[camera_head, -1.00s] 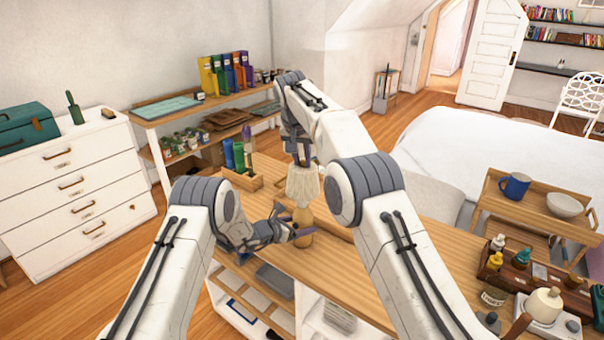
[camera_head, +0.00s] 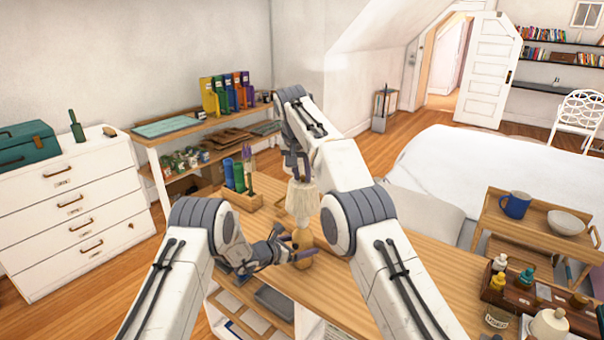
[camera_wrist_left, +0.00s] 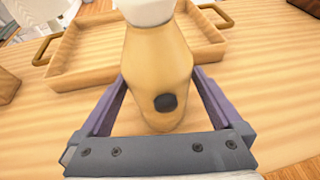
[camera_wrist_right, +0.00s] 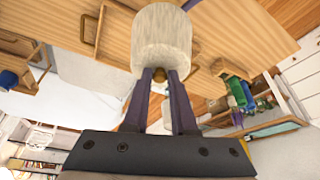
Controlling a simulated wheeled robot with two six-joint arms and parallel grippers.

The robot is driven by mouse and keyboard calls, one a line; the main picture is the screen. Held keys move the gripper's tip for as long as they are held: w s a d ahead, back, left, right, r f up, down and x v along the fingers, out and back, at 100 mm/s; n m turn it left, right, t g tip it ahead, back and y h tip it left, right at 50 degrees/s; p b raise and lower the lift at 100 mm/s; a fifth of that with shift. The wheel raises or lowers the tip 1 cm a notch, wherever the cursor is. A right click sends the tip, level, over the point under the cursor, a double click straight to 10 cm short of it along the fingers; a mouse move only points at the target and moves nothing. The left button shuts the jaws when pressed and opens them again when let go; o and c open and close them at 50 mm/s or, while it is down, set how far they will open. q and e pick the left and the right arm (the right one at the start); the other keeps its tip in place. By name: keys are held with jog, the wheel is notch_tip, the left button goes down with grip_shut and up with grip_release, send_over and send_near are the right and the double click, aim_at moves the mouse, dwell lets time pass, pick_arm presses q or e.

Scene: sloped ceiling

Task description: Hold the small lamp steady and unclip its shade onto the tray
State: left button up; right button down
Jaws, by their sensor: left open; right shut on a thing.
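The small lamp has a rounded tan wooden base (camera_head: 303,241) and a pale ribbed shade (camera_head: 303,200), upright on the wooden table. My left gripper (camera_head: 295,256) is open, its fingers on either side of the base; the left wrist view shows the base (camera_wrist_left: 158,75) with a dark round button between them. My right gripper (camera_head: 298,166) comes from above and is shut on the top of the shade, which also shows in the right wrist view (camera_wrist_right: 163,40). Whether shade and base still touch is unclear. The wooden tray (camera_wrist_left: 85,72) with brass handles lies behind the lamp.
A dark wooden caddy (camera_head: 540,308) with small bottles and a glass jar (camera_head: 497,318) are at the table's right. A trolley (camera_head: 530,228) holds a blue mug and a bowl. Bare tabletop lies right of my right arm.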

pick_arm(q)
jog(key=v, duration=1.2)
jog(key=shift+f, duration=0.15)
